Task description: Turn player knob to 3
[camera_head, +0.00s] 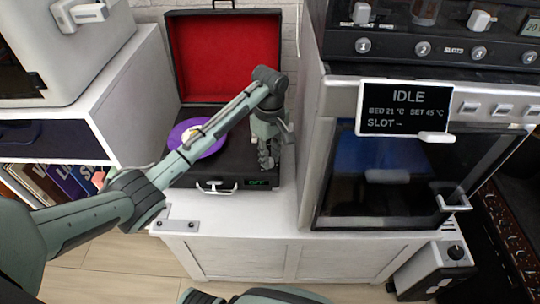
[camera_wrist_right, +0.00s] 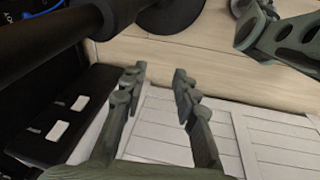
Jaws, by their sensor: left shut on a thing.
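The record player (camera_head: 188,180) is an open black case with a red-lined lid (camera_head: 225,60) and a purple record (camera_head: 188,148) on it. A small green display (camera_head: 257,183) glows on its front edge, too small to read. My left gripper (camera_head: 266,163) reaches down onto the right side of the player's deck, fingers shut on the player knob, which the fingers hide. The knob's setting cannot be read. My right gripper (camera_wrist_right: 157,82) is open and empty in the right wrist view, above the white cabinet front and floor.
The player stands on a white cabinet (camera_head: 230,258). A grey machine (camera_head: 345,150) with a dark window and an "IDLE" screen (camera_head: 405,108) stands close on the right. A white shelf unit (camera_head: 120,100) with record sleeves is on the left. A small grey box with a black knob (camera_head: 455,252) is low right.

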